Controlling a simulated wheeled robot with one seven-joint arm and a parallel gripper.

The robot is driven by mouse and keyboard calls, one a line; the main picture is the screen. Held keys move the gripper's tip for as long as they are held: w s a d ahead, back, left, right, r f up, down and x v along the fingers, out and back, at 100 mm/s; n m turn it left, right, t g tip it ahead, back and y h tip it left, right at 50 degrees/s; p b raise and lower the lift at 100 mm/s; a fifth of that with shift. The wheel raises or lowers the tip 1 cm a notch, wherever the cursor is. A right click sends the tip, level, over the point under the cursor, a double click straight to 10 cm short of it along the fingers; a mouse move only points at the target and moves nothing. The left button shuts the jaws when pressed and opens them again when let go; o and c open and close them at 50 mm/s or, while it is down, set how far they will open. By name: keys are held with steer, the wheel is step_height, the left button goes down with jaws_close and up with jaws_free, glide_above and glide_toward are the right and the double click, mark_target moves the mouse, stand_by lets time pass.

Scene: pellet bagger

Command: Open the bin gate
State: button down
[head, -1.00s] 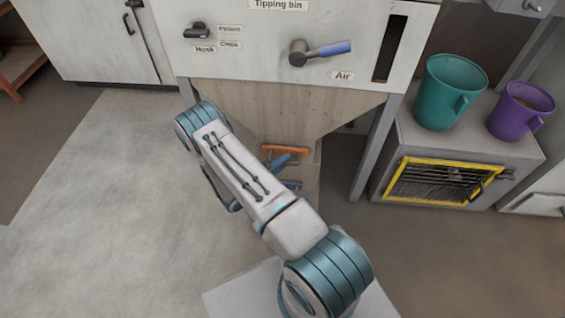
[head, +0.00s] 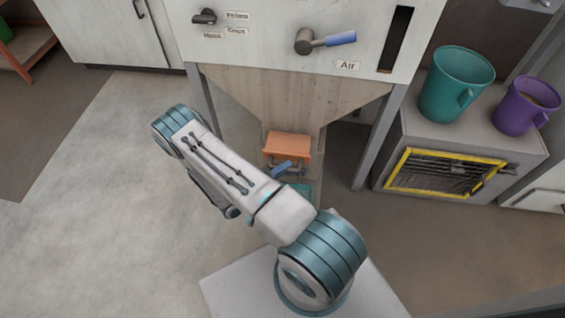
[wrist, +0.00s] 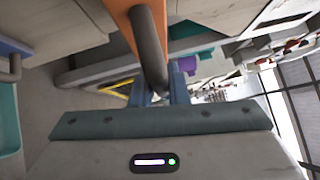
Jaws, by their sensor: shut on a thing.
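The bin gate is an orange plate (head: 288,146) at the bottom mouth of the tipping bin's hopper (head: 290,100). A broad face of it shows in the head view, sticking out from the mouth. In the wrist view the orange plate (wrist: 124,18) runs along a grey bar handle (wrist: 149,48). My gripper (head: 284,170) is at the front of the gate, its blue fingers (wrist: 160,92) shut on the grey handle. My arm hides part of the area below the gate in the head view.
A teal container (head: 302,188) stands under the hopper mouth, partly hidden. Hopper legs (head: 376,140) stand either side. At right, a teal jug (head: 455,85) and a purple jug (head: 524,105) sit on a grey cabinet (head: 470,140). The floor at left is clear.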

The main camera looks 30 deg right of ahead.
steer(key=c, duration=1.4)
jaws_free()
steer(key=s+a+f+p, duration=0.1)
steer(key=a+f+p, duration=0.1)
steer(key=a, duration=1.1)
steer(key=shift+s+a, duration=0.15)
steer(key=shift+a, duration=0.15)
steer(key=shift+r, duration=0.1)
